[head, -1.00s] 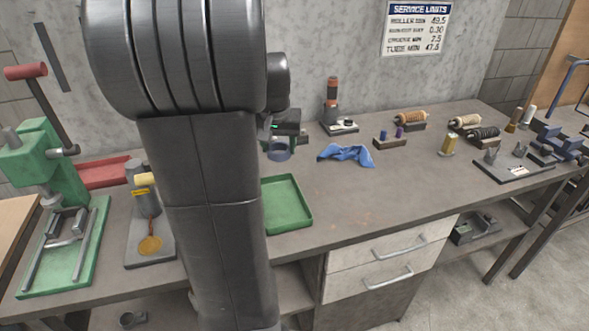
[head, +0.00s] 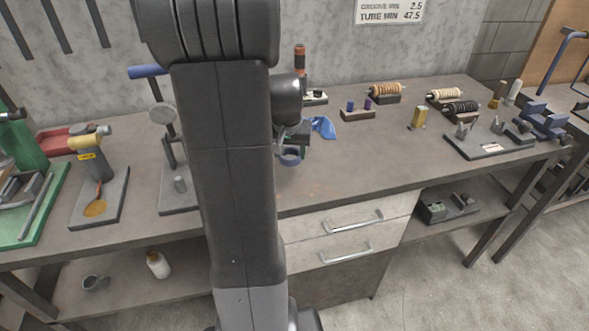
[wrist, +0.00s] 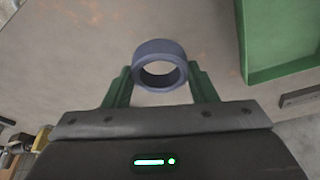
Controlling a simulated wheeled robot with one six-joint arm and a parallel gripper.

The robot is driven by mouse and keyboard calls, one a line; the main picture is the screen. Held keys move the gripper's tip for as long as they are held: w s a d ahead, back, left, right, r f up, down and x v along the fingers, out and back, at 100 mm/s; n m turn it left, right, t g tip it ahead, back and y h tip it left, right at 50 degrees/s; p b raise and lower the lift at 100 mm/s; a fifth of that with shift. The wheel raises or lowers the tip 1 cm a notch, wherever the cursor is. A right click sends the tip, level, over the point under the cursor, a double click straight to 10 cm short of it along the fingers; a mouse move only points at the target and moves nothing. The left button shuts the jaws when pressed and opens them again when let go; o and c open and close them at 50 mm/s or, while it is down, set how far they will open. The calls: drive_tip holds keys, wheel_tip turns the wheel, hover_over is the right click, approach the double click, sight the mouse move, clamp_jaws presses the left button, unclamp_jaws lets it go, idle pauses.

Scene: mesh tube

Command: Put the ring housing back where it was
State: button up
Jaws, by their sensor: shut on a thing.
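The ring housing is a short blue-grey ring. In the wrist view the ring housing (wrist: 160,47) sits between the two green fingers of my gripper (wrist: 160,76), which are shut on its sides; its open bore faces the camera. In the head view the ring housing (head: 291,160) hangs from my gripper (head: 291,148), just right of my arm and above the bench (head: 350,165). The place it came from cannot be told from these frames.
A green tray (wrist: 244,45) lies to the right in the wrist view; my arm hides it in the head view. A blue-handled press (head: 168,130) stands left. The bench's front middle is clear.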

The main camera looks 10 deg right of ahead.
sight(291, 174)
drive_tip(key=shift+f, duration=2.75)
drive_tip(key=shift+f, duration=0.25)
drive_tip(key=o, duration=1.3)
drive_tip(key=shift+r, duration=0.1)
drive_tip(key=shift+r, duration=0.5)
drive_tip(key=v, duration=1.1)
drive_tip(key=shift+s, duration=0.2)
